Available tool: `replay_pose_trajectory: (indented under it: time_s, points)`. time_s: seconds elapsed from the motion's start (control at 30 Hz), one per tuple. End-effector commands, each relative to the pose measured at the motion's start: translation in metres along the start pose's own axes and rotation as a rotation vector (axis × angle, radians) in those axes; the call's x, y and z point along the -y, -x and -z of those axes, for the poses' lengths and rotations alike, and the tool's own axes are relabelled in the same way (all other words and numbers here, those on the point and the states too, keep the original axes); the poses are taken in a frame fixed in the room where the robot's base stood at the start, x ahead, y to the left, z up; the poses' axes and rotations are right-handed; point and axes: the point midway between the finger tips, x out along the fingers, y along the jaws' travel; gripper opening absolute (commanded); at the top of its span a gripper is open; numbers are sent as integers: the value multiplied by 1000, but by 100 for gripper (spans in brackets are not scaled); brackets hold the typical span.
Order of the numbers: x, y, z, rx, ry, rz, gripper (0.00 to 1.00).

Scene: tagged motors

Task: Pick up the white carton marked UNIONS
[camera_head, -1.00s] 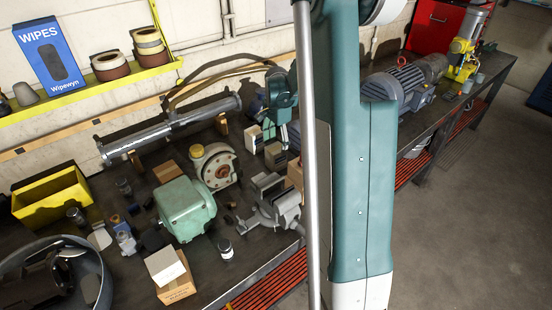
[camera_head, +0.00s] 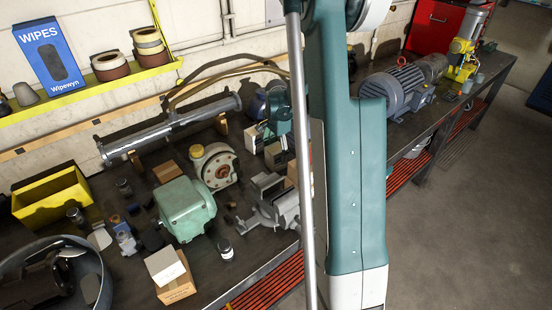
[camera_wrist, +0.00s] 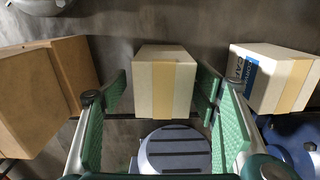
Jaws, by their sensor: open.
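In the wrist view a white carton (camera_wrist: 165,85) with a tan tape strip stands between the two green-padded fingers of my gripper (camera_wrist: 160,112). The fingers are apart, with gaps on both sides of it. I see no marking on its visible faces. To its right is another white carton (camera_wrist: 275,80) with blue lettering, partly legible as "CAP". In the head view my gripper (camera_head: 272,128) is low over the back of the bench among small white cartons (camera_head: 274,156). I cannot read UNIONS on any of them.
A brown box (camera_wrist: 45,90) stands left in the wrist view, and a round grey slotted part (camera_wrist: 175,150) lies below the middle carton. In the head view a grey vise (camera_head: 275,205), a green motor (camera_head: 186,208) and a long metal cylinder (camera_head: 170,128) crowd the bench.

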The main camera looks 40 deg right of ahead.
Motion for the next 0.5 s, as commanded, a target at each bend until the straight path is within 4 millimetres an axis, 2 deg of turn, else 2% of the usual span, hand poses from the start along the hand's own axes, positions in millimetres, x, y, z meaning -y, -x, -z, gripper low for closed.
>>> replay_pose_trajectory:
  time_s: [0.5]
  points:
    - [0,-6,0,0,0,0,60]
